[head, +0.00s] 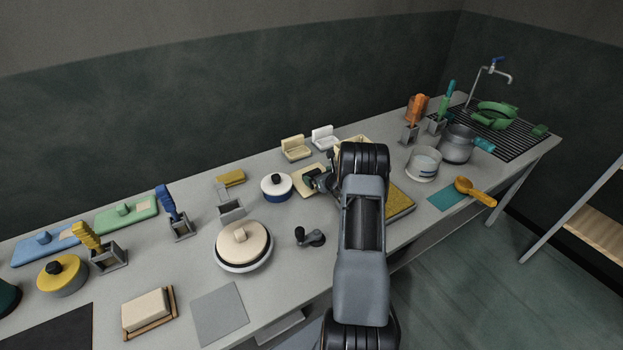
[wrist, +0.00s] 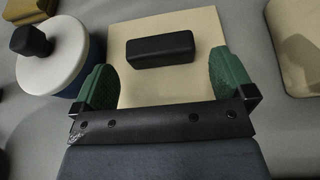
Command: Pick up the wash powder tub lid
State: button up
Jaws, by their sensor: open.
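A flat cream square lid with a black bar handle, which looks like the wash powder tub lid (wrist: 150,90), lies below my gripper in the wrist view. Its black bar handle (wrist: 160,48) shows between and slightly beyond the fingertips. In the head view the cream lid (head: 302,173) is partly hidden by my gripper. My gripper (wrist: 163,65) is open, with one green fingertip to each side of the handle and nothing held. It also shows in the head view (head: 314,182). I cannot tell how high the fingertips are above the lid.
A round blue tub with a white lid and black knob (wrist: 55,52) stands close on the left. A cream object (wrist: 298,45) is close on the right. In the head view, soap dishes (head: 296,149) stand behind and a dark crank-like piece (head: 309,238) lies in front.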

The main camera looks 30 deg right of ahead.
aim_at(314, 174)
jog(key=shift+p+x, duration=0.3)
jog(key=shift+x, duration=1.5)
jog(key=shift+f, duration=0.1)
jog(key=c, duration=0.8)
